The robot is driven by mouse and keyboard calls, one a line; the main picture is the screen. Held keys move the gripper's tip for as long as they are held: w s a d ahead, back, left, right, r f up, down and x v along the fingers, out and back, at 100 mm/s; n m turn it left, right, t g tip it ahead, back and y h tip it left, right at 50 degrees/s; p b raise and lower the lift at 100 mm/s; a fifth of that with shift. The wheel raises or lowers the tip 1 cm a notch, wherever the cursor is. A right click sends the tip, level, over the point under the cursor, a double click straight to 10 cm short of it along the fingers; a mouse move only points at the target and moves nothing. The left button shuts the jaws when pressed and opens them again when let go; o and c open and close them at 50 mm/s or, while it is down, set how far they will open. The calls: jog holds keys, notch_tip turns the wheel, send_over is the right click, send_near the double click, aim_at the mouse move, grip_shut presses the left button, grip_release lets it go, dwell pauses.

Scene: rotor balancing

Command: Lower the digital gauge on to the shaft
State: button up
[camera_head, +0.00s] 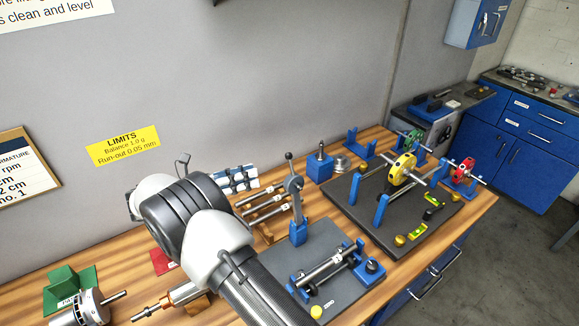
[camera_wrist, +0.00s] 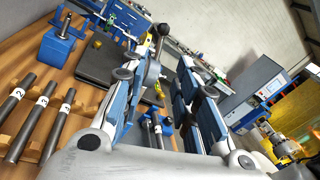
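A grey lever (camera_head: 293,188) with a black ball knob (camera_head: 289,156) stands upright on a blue block (camera_head: 298,232); it seems to belong to the gauge, whose display I cannot make out. A bright metal shaft (camera_head: 322,269) lies across blue supports on a dark plate, in front of the lever. My gripper (camera_head: 238,180) is left of the lever, empty, with its fingers apart. In the wrist view, my gripper (camera_wrist: 165,68) is open, and the knob (camera_wrist: 163,29) shows between and beyond the fingers. My arm hides the plate's left part.
Several numbered rods (camera_head: 262,203) lie on a rack beside the gripper. A blue block with a black knob (camera_head: 371,268) stands right of the shaft. A dark board (camera_head: 345,198) with a yellow rotor (camera_head: 402,170) is farther right. A motor (camera_head: 84,311) is at front left.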

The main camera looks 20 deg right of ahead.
aim_at(291, 166)
jog(key=d+b, duration=0.1)
jog(key=d, duration=1.1)
jog(key=shift+s+d, duration=0.15)
jog(key=shift+d, duration=0.15)
jog(key=shift+c, duration=0.5)
grip_shut()
